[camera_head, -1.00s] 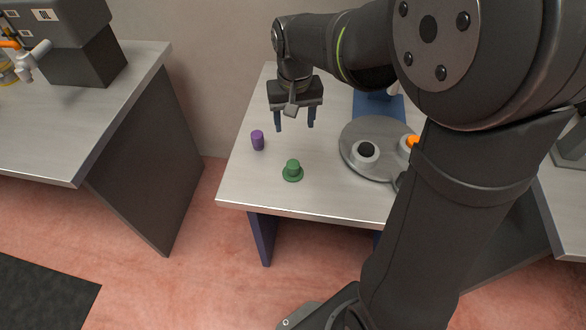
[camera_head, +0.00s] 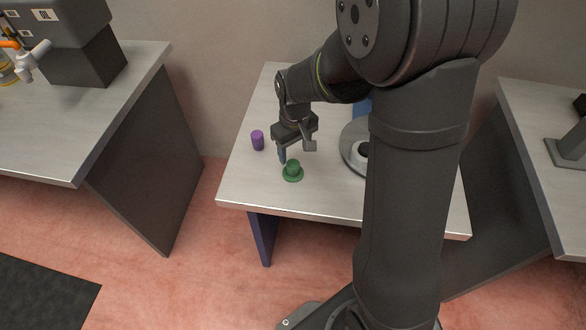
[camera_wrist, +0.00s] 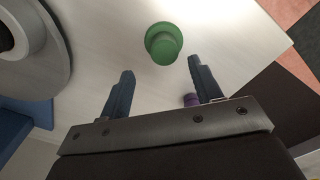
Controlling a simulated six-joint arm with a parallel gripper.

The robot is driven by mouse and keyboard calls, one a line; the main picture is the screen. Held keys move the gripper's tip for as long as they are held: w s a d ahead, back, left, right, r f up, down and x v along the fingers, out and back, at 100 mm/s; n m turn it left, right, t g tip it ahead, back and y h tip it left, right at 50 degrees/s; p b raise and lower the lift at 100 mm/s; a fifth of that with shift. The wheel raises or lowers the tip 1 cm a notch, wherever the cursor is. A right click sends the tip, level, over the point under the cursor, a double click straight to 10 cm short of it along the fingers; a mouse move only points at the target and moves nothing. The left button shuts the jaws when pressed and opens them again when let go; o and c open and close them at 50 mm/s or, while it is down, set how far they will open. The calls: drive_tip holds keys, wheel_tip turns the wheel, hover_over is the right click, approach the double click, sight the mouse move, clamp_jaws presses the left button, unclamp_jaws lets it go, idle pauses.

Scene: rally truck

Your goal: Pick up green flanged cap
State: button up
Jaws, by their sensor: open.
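The green flanged cap (camera_head: 293,171) stands upright on the middle table, flange down, near the table's front edge. The jaws are empty and apart from the cap.
A purple cylinder (camera_head: 257,140) stands on the table left of my gripper; in the wrist view it shows (camera_wrist: 191,100) by one finger. A grey round plate (camera_head: 349,157) with a white ring-shaped part is to the right, partly hidden by my arm. The table front is clear.

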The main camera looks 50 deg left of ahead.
sight(293, 163)
drive_tip(key=shift+s+d+f, duration=0.1)
drive_tip(key=shift+s+f, duration=0.1)
drive_tip(key=shift+f, duration=1.35)
drive_tip(key=shift+s+d+f, duration=0.1)
drive_tip(key=shift+s+f, duration=0.05)
drive_tip(key=shift+f, duration=1.4)
drive_tip(key=shift+a, duration=0.1)
drive_tip(key=c, duration=1.2)
drive_tip(key=shift+o, duration=0.2)
drive_tip(key=shift+r, duration=0.1)
